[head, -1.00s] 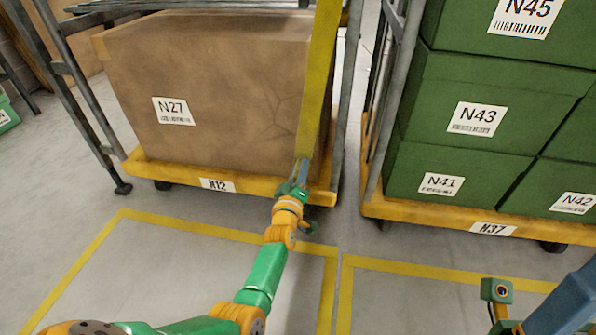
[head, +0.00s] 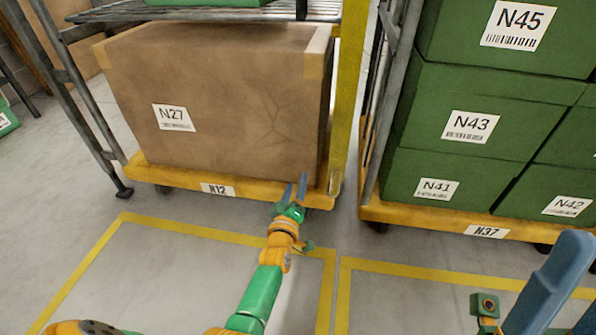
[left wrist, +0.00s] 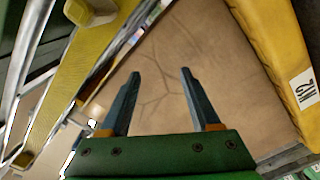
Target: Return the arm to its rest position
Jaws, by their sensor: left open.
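My left gripper (head: 297,182) is open and empty, at the lower right front of the cart labelled N12 (head: 260,191). Its two blue-grey fingers point toward the big brown carton N27 (head: 240,90). In the left wrist view the fingers (left wrist: 160,78) stand apart with nothing between them; the carton face (left wrist: 190,60) lies beyond. A yellow strap or bar (head: 346,100) runs down the cart's right side, apart from the fingers. Part of my right gripper (head: 556,285) shows at the lower right, cut by the frame; its opening is unclear.
A cart labelled N37 (head: 430,215) with stacked green boxes (head: 455,105) stands to the right, across a narrow gap. Grey upright posts (head: 85,100) frame the N12 cart. Yellow floor lines (head: 190,228) mark bays on open floor in front.

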